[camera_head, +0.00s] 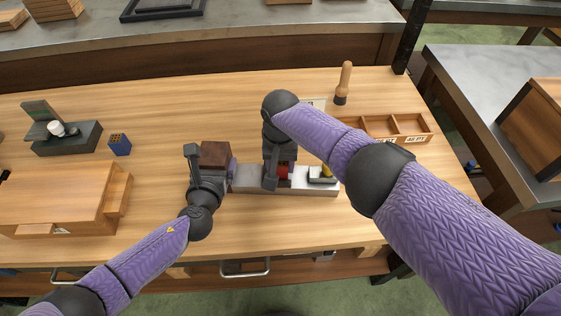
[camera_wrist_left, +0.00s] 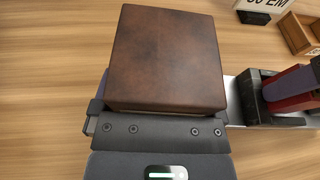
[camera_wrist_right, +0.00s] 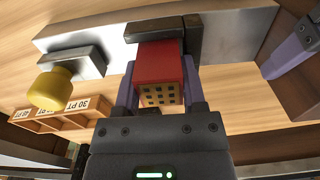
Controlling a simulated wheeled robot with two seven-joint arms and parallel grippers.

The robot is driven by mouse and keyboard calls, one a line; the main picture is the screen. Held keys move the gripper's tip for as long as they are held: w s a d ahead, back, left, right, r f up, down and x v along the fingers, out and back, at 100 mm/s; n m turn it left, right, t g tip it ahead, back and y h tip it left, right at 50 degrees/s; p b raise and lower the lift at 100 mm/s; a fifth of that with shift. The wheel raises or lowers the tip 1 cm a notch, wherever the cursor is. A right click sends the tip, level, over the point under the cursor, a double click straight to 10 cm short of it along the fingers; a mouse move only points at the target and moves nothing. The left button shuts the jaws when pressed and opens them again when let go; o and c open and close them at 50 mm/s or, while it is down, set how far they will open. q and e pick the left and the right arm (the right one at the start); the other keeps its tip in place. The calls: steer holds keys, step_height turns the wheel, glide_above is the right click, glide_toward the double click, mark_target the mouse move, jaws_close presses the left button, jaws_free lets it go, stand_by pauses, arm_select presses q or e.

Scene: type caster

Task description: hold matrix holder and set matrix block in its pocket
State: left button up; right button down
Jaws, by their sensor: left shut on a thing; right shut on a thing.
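The matrix holder is a long pale metal bar (camera_head: 246,178) with a brown block (camera_head: 214,153) at its left end. My left gripper (camera_head: 208,175) is shut on this brown block, which also fills the left wrist view (camera_wrist_left: 165,58). The matrix block is red (camera_wrist_right: 158,65) with a grid of dark holes on one face. My right gripper (camera_wrist_right: 160,88) is shut on it. The red block is against the dark pocket walls (camera_wrist_right: 190,38) on the bar; I cannot tell whether it is fully seated. A yellow knob (camera_wrist_right: 50,90) stands beside the pocket.
A blue block with holes (camera_head: 119,144) stands at the left near a dark fixture (camera_head: 68,138). A wooden box (camera_head: 62,197) lies at the front left. A compartment tray (camera_head: 398,127) and a wooden-handled tool (camera_head: 344,82) are at the back right. The table's middle back is clear.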

steer(key=shift+s+d+f, duration=0.15)
steer(key=shift+s+f, duration=0.15)
steer(key=shift+f, duration=0.35)
steer(key=shift+c, duration=0.4)
jaws_free()
steer(key=shift+r, duration=0.25)
step_height(320, 180, up, 13)
steer(key=shift+w, duration=0.15)
steer(key=shift+f, duration=0.1)
